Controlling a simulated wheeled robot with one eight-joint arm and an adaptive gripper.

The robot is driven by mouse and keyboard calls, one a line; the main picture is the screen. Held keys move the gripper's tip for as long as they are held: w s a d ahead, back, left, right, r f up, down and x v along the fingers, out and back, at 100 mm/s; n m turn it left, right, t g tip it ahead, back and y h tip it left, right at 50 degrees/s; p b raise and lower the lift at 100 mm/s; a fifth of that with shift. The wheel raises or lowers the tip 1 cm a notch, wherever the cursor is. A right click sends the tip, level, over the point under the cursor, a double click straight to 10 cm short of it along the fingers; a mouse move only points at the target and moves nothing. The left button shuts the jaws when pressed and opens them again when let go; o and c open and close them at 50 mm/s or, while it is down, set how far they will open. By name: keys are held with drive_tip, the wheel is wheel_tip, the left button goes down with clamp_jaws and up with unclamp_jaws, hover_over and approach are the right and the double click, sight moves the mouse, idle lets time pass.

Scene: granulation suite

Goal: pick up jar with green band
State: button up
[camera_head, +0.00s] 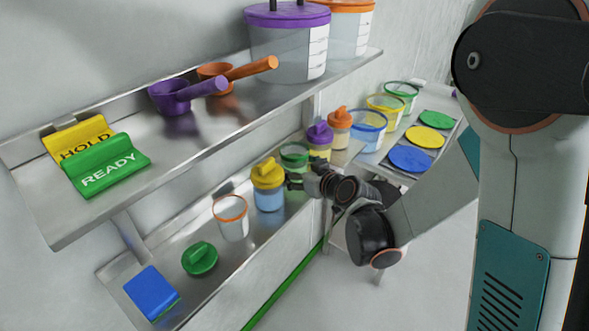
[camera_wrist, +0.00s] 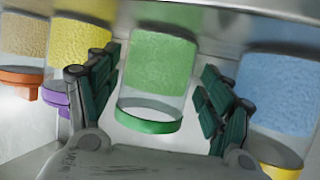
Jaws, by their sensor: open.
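The jar with the green band (camera_head: 294,156) stands on the lower shelf between a yellow-lidded jar and a purple-lidded jar. It looks unlidded, with pale green contents, and my arm partly hides it in the head view. In the wrist view the jar (camera_wrist: 160,75) appears upside down, its green band towards the bottom of the picture. My gripper (camera_head: 293,182) is open at the jar's front. In the wrist view its dark green finger pads (camera_wrist: 164,80) lie on either side of the jar, with gaps visible on both sides.
Close neighbours are the yellow-lidded jar (camera_head: 268,186), purple-lidded jar (camera_head: 320,138) and orange-lidded jar (camera_head: 340,122). An orange-rimmed cup (camera_head: 231,217) and green lid (camera_head: 200,258) lie to the left. Open tubs, including a blue-rimmed one (camera_head: 368,128), stand right.

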drive_tip(key=b+x, duration=0.1)
drive_tip(key=x, duration=0.2)
drive_tip(key=shift+w, duration=0.35)
drive_tip(key=c, duration=1.6)
drive_tip(key=shift+c, duration=0.2)
wheel_tip(320, 180, up, 10)
drive_tip(key=p, duration=0.4)
